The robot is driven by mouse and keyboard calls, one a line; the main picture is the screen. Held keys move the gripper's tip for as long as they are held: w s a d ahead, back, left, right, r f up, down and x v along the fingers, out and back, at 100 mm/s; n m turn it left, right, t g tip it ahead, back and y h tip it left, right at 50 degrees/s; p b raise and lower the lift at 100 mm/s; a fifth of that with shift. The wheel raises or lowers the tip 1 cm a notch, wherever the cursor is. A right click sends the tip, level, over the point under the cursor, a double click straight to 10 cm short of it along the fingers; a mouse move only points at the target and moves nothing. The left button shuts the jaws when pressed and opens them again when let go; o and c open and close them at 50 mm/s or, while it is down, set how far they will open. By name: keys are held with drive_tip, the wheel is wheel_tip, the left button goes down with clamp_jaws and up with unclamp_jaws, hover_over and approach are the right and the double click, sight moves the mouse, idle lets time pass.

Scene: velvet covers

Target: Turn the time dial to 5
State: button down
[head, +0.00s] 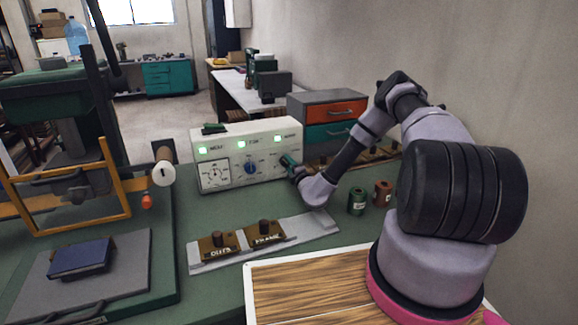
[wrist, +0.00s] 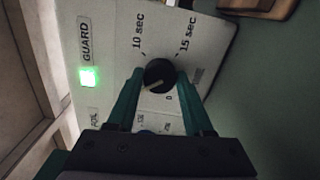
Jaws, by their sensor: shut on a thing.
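The time dial (wrist: 160,72) is a small round black knob with a pale pointer mark, on the right part of a cream control box (head: 215,142). In the wrist view, "10 sec" and "15 sec" are printed beyond it and a "0" is on its near side. Its pale mark runs slantwise toward the lower left. My gripper (wrist: 159,82) has one teal finger on each side of the knob and is shut on it. In the head view my gripper (head: 288,163) reaches the box's right front and hides the dial. The fingers cover part of the scale.
The box also has a blue dial (head: 250,168), a white gauge (head: 215,174) and green lights. Two labelled stamp blocks (head: 218,244) lie on a grey plate in front. Two small cans (head: 357,201) stand right of my forearm. A press with an orange frame (head: 70,228) stands left.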

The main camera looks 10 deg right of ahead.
drive_tip(key=shift+c, duration=1.5)
unclamp_jaws()
drive_tip(key=s, duration=0.3)
drive_tip(key=s+d, duration=0.1)
drive_tip(key=s, duration=0.3)
drive_tip(key=s+d, duration=0.1)
drive_tip(key=s, duration=0.2)
drive_tip(key=shift+s+d, duration=0.1)
drive_tip(key=shift+s, duration=0.25)
